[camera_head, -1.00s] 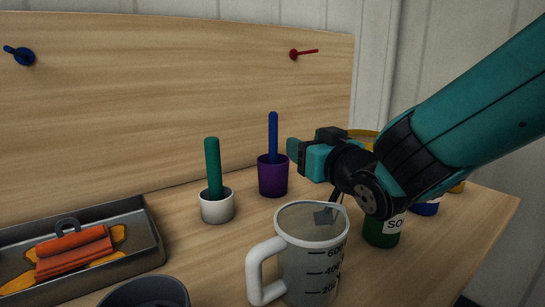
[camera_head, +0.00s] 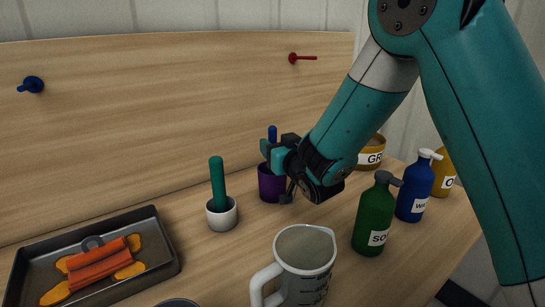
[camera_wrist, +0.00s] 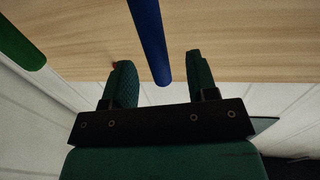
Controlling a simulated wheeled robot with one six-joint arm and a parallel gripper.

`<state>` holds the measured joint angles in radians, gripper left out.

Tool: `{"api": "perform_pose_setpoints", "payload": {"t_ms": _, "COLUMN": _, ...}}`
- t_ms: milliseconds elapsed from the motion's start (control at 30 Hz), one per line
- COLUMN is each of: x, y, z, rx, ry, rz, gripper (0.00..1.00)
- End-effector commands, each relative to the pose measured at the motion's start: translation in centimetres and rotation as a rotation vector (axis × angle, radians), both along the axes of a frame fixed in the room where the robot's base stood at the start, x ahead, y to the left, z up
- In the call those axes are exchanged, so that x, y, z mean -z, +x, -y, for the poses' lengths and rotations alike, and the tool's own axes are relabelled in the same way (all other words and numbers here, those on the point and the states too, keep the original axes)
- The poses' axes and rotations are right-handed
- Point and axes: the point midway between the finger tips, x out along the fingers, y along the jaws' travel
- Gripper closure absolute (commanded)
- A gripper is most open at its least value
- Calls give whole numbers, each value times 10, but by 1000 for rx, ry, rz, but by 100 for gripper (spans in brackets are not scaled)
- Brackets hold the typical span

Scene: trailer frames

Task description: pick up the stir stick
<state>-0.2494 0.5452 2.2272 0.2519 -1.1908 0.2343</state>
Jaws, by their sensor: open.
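A blue stick (camera_head: 272,132) stands in a purple cup (camera_head: 270,186). A green stick (camera_head: 217,180) stands in a white cup (camera_head: 222,216) to its left. My gripper (camera_head: 268,149) is at the blue stick and hides its middle in the head view. In the wrist view my gripper (camera_wrist: 158,62) is open, with the blue stick (camera_wrist: 150,40) between its two fingers. A gap shows on each side of the stick there. The green stick (camera_wrist: 18,45) is off to the left in that view.
A grey tray (camera_head: 165,245) with orange pieces lies at the left. A measuring jug (camera_head: 305,255) stands in front. Green (camera_head: 374,215) and blue (camera_head: 415,190) pump bottles and a yellow container (camera_head: 372,155) are at the right. A wooden back panel (camera_head: 150,120) rises behind.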

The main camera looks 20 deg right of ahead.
Motion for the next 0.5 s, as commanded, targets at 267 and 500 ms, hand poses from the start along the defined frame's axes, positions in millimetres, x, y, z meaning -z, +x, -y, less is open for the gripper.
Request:
{"api": "perform_pose_setpoints", "payload": {"t_ms": 267, "x": 0, "y": 40, "z": -4, "rx": 1, "ry": 1, "rz": 0, "gripper": 47}}
{"api": "perform_pose_setpoints", "payload": {"t_ms": 500, "x": 2, "y": 46, "z": -5, "rx": 0, "ry": 0, "rz": 0, "gripper": 47}}
